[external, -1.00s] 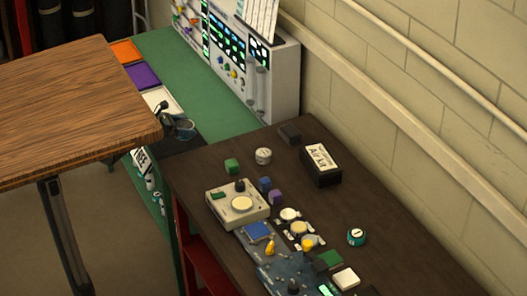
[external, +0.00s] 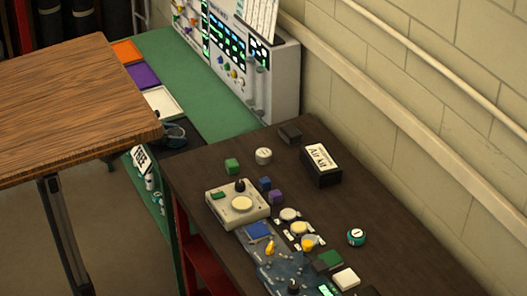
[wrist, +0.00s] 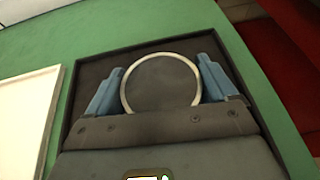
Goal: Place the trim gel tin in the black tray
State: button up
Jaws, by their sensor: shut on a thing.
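In the wrist view, my gripper (wrist: 160,72) has its two blue fingers on either side of a round tin (wrist: 160,88) with a pale rim and a dark face. It is shut on this tin, which I take to be the trim gel tin; no label is legible. The black tray (wrist: 88,76) lies behind and around the tin in that view, on a green surface. I cannot tell whether the tin touches its floor. In the external view, my gripper (external: 175,132) is small, at the black tray (external: 195,143), partly hidden by the wooden tabletop's corner.
A white tray (wrist: 22,115) sits left of the black one. Purple (external: 142,76) and orange (external: 126,51) trays lie farther back. A wooden tabletop (external: 75,105) stands close by. A dark bench (external: 400,260) holds a teal tin (external: 356,237), a pale round tin (external: 263,156) and other items.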

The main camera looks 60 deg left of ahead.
aim_at(175, 135)
jog(key=shift+f, duration=0.2)
jog(key=o, duration=1)
jog(key=shift+r, duration=0.1)
jog(key=shift+r, duration=0.2)
jog(key=v, duration=0.7)
jog(key=shift+s+b, duration=0.25)
jog(key=shift+b, duration=0.1)
